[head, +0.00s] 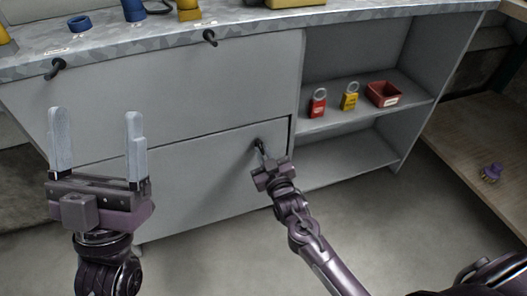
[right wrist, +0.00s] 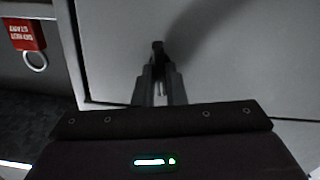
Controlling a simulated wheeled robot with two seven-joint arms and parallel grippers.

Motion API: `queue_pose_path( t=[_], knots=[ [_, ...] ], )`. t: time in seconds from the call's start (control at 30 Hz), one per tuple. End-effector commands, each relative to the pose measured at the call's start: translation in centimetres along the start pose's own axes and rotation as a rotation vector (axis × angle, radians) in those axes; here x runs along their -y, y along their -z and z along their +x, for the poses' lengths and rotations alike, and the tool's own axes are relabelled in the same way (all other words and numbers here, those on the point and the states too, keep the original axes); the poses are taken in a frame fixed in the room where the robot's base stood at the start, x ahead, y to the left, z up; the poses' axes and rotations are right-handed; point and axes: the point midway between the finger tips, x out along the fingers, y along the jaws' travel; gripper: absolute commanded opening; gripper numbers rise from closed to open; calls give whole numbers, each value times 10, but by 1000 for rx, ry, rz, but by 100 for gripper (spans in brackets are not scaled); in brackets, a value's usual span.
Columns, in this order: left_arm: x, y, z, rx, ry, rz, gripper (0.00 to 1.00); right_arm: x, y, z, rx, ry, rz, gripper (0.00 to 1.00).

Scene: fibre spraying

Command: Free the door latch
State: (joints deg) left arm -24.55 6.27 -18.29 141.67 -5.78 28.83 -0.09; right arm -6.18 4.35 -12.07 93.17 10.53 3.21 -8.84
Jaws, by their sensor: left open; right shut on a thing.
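The grey cabinet has a lower door (head: 190,185) with a black latch handle (head: 259,145) near its upper right corner. My right gripper (head: 265,160) is at this handle. In the right wrist view its fingers (right wrist: 160,88) are shut on the black handle (right wrist: 158,48), whose tip shows beyond them. The lower door looks closed or nearly so; I cannot tell exactly. My left gripper (head: 97,150) is open and empty, in front of the left part of the cabinet, with its fingers pointing up in the picture.
Two more black handles (head: 210,37) (head: 56,67) sit along the upper panel. Open shelves at right hold a red padlock (head: 317,104), a yellow padlock (head: 350,97) and a red bin (head: 383,94). Floor in front is clear.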

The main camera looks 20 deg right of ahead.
Motion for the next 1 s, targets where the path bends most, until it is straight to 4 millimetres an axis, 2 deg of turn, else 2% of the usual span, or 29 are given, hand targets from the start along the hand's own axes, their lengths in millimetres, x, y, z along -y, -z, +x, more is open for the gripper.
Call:
queue_pose_path(
  t=[0.1, 0.27, 0.5, 0.73, 1.0],
  knots=[
    [0, -34, -7, 177, 6, -6, 78, 0, 2, 0, 2, 0, 37, 0],
    [-2, -77, -27, 407, 10, -15, 78, -1, 2, 0, 2, 0, 89, 0],
    [-6, -132, -73, 743, 12, -32, 78, 0, 2, 0, 2, 0, 168, 0],
    [-10, -160, -112, 962, 11, -44, 78, 0, 1, 0, 1, 0, 223, 0],
    [-10, -164, -120, 1000, 11, -46, 78, 0, 0, 0, 0, 0, 234, 0]
  ],
)
